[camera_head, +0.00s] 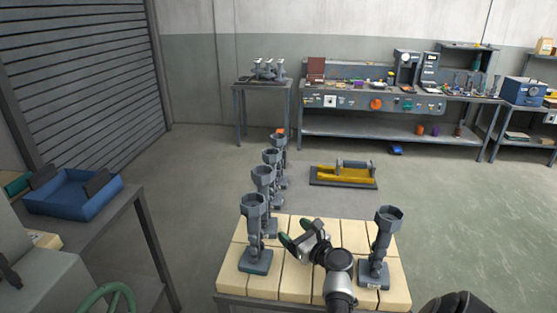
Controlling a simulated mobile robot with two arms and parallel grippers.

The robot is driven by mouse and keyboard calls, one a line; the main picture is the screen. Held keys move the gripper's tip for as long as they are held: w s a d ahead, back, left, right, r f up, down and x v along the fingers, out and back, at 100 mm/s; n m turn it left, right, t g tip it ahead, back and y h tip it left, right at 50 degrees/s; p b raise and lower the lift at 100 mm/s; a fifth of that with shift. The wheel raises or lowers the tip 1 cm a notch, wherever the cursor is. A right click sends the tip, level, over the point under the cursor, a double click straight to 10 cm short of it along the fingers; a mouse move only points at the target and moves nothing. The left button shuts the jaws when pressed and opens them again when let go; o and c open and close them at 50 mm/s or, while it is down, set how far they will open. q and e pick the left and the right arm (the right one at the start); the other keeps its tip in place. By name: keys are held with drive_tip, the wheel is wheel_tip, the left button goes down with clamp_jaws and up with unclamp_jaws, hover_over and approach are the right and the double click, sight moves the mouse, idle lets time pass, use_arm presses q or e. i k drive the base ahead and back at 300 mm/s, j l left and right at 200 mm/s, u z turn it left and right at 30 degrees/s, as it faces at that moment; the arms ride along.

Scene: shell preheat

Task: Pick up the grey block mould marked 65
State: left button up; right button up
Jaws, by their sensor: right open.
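I cannot make out a block mould marked 65; no number is legible at this size. Grey pieces with cup-shaped tops stand upright on a pale wooden-topped table (335,231): one at the front left (254,232) and one at the right (384,245). A similar grey piece (264,194) stands behind the left one, with others farther back in a row. My right gripper (296,243), with green on its fingers, is open over the middle of the table, between the front left and right pieces. It looks empty. My left gripper is not in view.
A blue tray (72,207) sits on a bench at the left, above a green handwheel (105,298). A yellow piece on a dark base (343,175) lies on the floor beyond the table. A workbench (375,113) and a small stand (263,86) line the back wall.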

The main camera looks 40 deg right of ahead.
sight(277, 140)
drive_tip(key=i+l, duration=0.3)
drive_tip(key=l, duration=0.15)
drive_tip(key=i+l, duration=0.25)
drive_tip(key=l, duration=0.15)
drive_tip(key=i+l, duration=0.3)
drive_tip(key=l, duration=0.15)
